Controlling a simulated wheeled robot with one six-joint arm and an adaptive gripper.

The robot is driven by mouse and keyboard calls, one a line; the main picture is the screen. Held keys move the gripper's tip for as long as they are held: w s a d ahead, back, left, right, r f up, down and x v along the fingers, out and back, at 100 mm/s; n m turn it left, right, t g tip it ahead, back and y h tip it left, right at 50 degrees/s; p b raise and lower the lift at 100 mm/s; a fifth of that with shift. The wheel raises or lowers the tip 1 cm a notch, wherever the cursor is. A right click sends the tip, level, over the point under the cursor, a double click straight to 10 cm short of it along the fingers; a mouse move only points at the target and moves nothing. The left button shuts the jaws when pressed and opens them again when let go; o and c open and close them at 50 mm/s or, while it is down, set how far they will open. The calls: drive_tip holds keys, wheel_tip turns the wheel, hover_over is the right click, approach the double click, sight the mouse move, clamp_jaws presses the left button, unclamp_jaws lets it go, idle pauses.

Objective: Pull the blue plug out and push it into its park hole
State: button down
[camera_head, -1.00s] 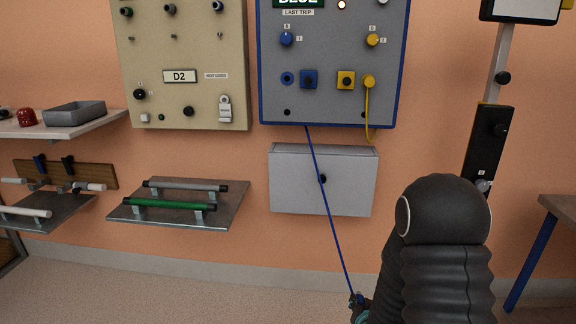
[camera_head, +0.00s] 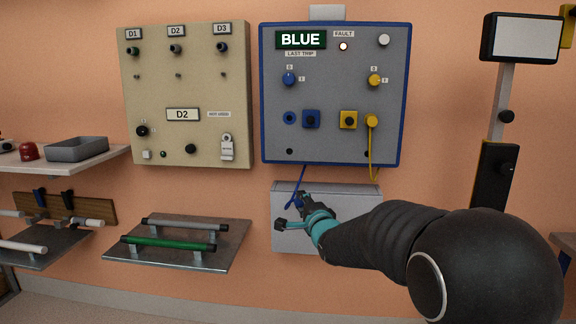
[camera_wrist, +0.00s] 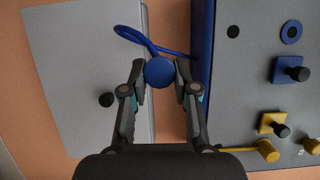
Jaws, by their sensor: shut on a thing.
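My gripper (camera_wrist: 160,88) is shut on the blue plug (camera_wrist: 160,71), whose round blue head shows between the two fingers in the wrist view. A blue cord (camera_wrist: 129,34) loops from the plug to the panel's lower edge. In the head view my gripper (camera_head: 296,212) is just below the blue-framed panel (camera_head: 330,85), in front of the grey box. The blue ring socket (camera_head: 289,118) on the panel is empty. A dark round hole (camera_head: 289,151) sits below it near the panel's lower left corner; it also shows in the wrist view (camera_wrist: 233,31), clear of the plug.
The grey wall box (camera_head: 283,237) is behind my gripper. A yellow plug (camera_head: 371,121) with its cord sits at the panel's right, near a yellow square switch (camera_head: 348,120). A beige panel (camera_head: 190,95) is to the left, above a shelf with green and grey bars (camera_head: 168,243).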

drive_tip(key=a+r+m+y, duration=0.1)
drive_tip(key=a+r, duration=0.3)
drive_tip(key=r, duration=0.7)
drive_tip(key=shift+s+r+m+t, duration=0.2)
drive_tip(key=shift+s+m+t, duration=0.2)
drive_tip(key=shift+s, duration=0.05)
drive_tip(key=shift+f, duration=0.1)
drive_tip(key=p, duration=0.3)
approach(286, 150)
drive_tip(key=shift+w+a+r, duration=0.1)
drive_tip(key=shift+w+a, duration=0.4)
drive_tip(key=shift+w, duration=0.15)
drive_tip(key=shift+w+a+r, duration=0.15)
drive_tip(key=shift+w+a, duration=0.4)
drive_tip(key=shift+w, duration=0.15)
drive_tip(key=shift+w+p, duration=0.5)
drive_tip(key=shift+w, duration=0.35)
drive_tip(key=shift+w, duration=0.55)
drive_tip(key=c, duration=0.8)
unclamp_jaws()
